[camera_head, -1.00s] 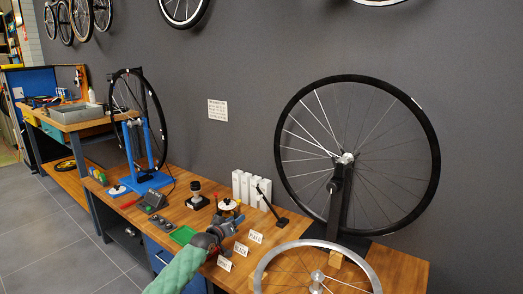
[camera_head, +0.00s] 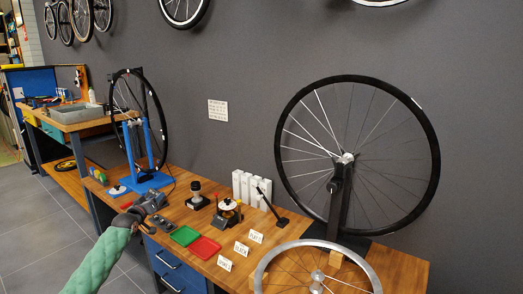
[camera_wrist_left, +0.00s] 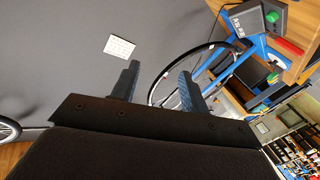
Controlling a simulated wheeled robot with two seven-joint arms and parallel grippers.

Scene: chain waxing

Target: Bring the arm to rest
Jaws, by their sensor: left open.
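My left arm, in a green sleeve (camera_head: 97,262), comes in from the lower left in the head view. My left gripper (camera_head: 150,204) is over the bench's front edge, overlapping the small dark device there in the picture. In the left wrist view, the two fingers of my left gripper (camera_wrist_left: 158,86) stand apart with nothing held between them. The wall and part of a wheel show beyond them. Whether the gripper touches the device cannot be told. My right gripper is not in view.
The wooden bench (camera_head: 395,268) holds a green tray (camera_head: 185,236), a red tray (camera_head: 205,248), white boxes (camera_head: 245,187), label cards and a silver rim (camera_head: 262,268). A blue stand (camera_head: 148,181) with a wheel is behind the gripper. Floor (camera_head: 40,235) is clear at left.

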